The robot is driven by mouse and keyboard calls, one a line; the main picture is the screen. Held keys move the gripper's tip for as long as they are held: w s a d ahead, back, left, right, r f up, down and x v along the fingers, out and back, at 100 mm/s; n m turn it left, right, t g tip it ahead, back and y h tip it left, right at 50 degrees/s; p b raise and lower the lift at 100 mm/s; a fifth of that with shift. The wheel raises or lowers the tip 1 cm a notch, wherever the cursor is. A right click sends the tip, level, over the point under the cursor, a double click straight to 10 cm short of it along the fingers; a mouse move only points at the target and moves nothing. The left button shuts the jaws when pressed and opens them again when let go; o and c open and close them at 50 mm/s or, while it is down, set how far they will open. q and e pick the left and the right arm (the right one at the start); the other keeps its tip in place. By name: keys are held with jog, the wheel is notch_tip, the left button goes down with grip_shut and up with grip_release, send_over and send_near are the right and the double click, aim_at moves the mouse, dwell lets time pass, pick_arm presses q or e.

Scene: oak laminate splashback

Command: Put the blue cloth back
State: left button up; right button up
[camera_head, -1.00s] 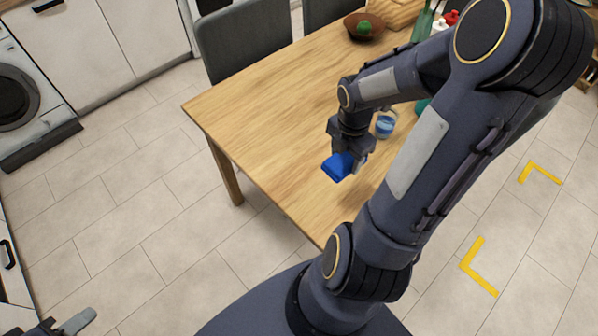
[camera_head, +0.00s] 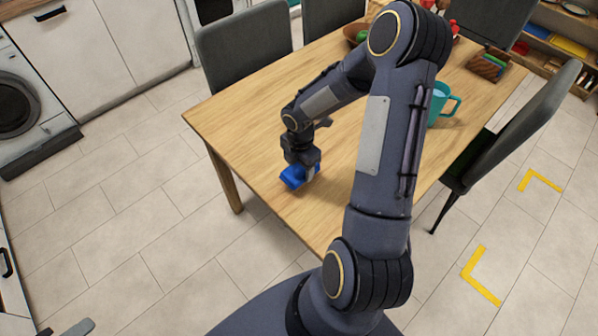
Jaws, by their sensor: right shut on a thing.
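The blue cloth (camera_head: 294,178) is in my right gripper (camera_head: 303,171), near the front edge of the wooden table (camera_head: 236,114). The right gripper points down and is shut on the cloth. I cannot tell whether the cloth touches the tabletop. My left gripper (camera_head: 68,329) shows only as a grey tip at the bottom left corner, and whether it is open or shut does not show.
A teal mug (camera_head: 440,101) stands on the table to the right of my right arm. A wooden holder (camera_head: 488,65) and a partly hidden bowl (camera_head: 352,32) are farther back. Dark chairs (camera_head: 244,50) surround the table. The table's left part is clear.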

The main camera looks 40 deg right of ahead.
aim_at(299, 168)
jog(key=shift+w+a+f, duration=0.1)
jog(key=shift+w+f, duration=0.1)
jog(key=shift+f, duration=1.55)
jog(key=shift+f, duration=0.1)
jog(key=shift+f, duration=0.15)
jog(key=o, duration=1)
